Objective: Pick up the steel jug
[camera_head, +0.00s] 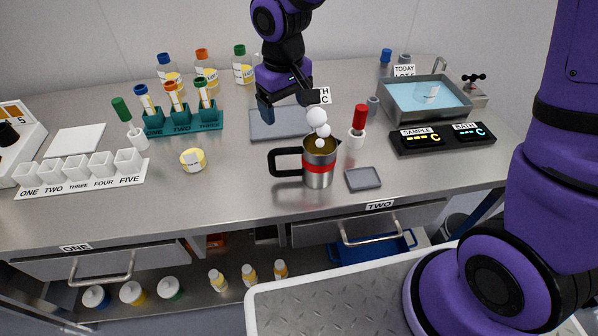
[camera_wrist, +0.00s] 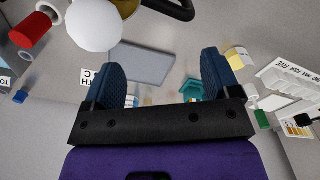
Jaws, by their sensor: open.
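The steel jug (camera_head: 319,178) stands upright on the bench in the head view, with a red band, a black handle on its left side and brown contents. White round puffs (camera_head: 317,118) hang over its mouth. My gripper (camera_head: 285,106) is above the bench behind the jug, apart from it, open and empty. In the wrist view the fingers of my gripper (camera_wrist: 163,72) are spread wide with nothing between them. Part of the jug's black handle (camera_wrist: 172,9) shows at the top edge there; most of the jug is out of view or behind a white puff (camera_wrist: 94,25).
A grey flat pad (camera_head: 278,128) lies below my gripper. A red-topped stick in a white holder (camera_head: 356,138) stands close right of the jug; a small grey tray (camera_head: 363,179) lies right-front. A teal tube rack (camera_head: 183,124), yellow roll (camera_head: 193,160) and white cups (camera_head: 103,165) are left.

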